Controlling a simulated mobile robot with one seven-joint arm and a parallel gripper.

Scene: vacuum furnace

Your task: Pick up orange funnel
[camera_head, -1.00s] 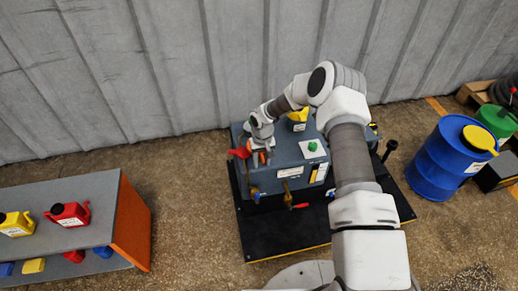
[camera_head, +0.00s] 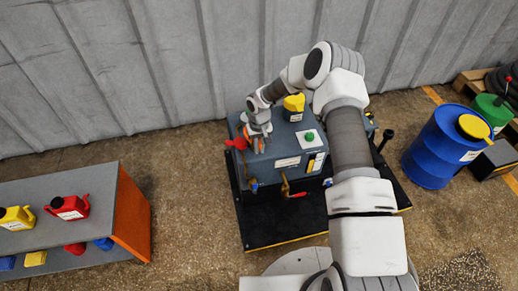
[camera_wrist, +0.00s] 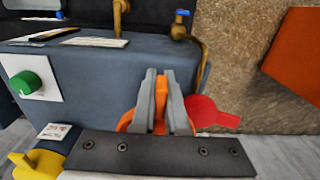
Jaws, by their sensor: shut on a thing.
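The orange funnel (camera_wrist: 161,92) is between the two grey fingers of my gripper (camera_wrist: 160,74) in the wrist view. My gripper is shut on its narrow upright part, and part of the wider cone shows beside the left finger. The rest is hidden by the fingers and the dark gripper plate. In the head view my gripper (camera_head: 260,145) is at the left part of the blue-grey machine's top, with a little orange at it. I cannot tell whether the funnel touches the machine.
A bench (camera_head: 95,200) with jugs stands left. A blue drum (camera_head: 430,155) stands right. The wall is behind.

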